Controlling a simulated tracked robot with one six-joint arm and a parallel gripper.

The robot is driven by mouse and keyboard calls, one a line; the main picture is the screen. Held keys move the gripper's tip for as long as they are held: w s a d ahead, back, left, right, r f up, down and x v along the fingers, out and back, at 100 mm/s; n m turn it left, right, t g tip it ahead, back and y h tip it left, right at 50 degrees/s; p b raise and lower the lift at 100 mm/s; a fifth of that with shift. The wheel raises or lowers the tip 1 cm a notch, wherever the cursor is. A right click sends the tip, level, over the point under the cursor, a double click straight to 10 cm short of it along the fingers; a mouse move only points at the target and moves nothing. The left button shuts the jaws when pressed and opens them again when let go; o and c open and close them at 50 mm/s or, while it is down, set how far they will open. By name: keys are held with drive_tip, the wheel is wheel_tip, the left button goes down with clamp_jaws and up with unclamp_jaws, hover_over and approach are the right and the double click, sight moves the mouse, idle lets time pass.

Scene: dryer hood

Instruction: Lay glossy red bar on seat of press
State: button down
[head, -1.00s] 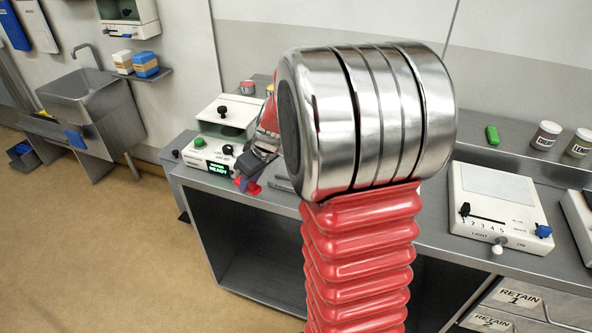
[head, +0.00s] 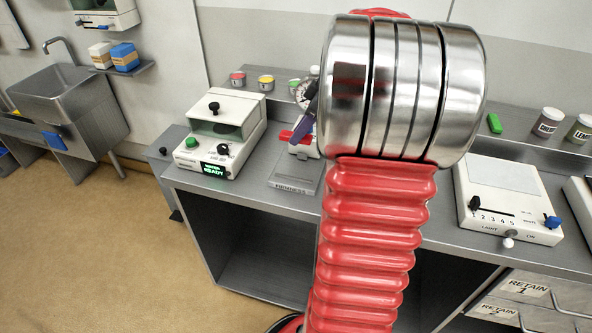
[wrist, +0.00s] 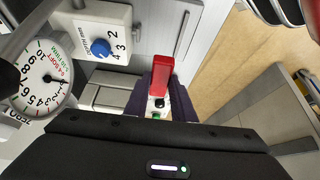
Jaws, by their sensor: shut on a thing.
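My gripper (head: 301,128) has dark purple fingers and is shut on the glossy red bar (head: 288,135), above the bench. In the wrist view the bar (wrist: 187,46) sticks out from between the fingers (wrist: 160,95). The press seems to be the device with the round white dial (head: 306,93), mostly hidden behind my arm in the head view. The dial (wrist: 40,78) shows large at left in the wrist view, near a white box with a blue knob (wrist: 101,48). Grey metal blocks (wrist: 113,97) lie left of the fingers; I cannot tell which part is the seat.
A cream machine with a green READY display (head: 215,170) stands left of the gripper. A metal FIRMNESS plate (head: 295,180) lies at the bench front. A lever-and-knob light box (head: 508,200) stands at right. Small jars (head: 266,82) line the back shelf.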

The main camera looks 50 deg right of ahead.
drive_tip(key=shift+s+d, duration=0.1)
drive_tip(key=shift+d, duration=0.05)
drive_tip(key=shift+f, duration=0.25)
hover_over(295, 171)
drive_tip(key=s, duration=0.1)
drive_tip(key=f, duration=0.3)
drive_tip(key=d+f, duration=0.1)
drive_tip(key=f, duration=0.1)
drive_tip(key=shift+s+f, duration=0.2)
drive_tip(key=shift+f, duration=0.15)
drive_tip(key=shift+f, duration=1.9)
drive_tip(key=shift+f, duration=0.6)
drive_tip(key=c, duration=1.5)
unclamp_jaws()
drive_tip(key=shift+a, duration=0.15)
drive_tip(key=shift+s+f, duration=0.1)
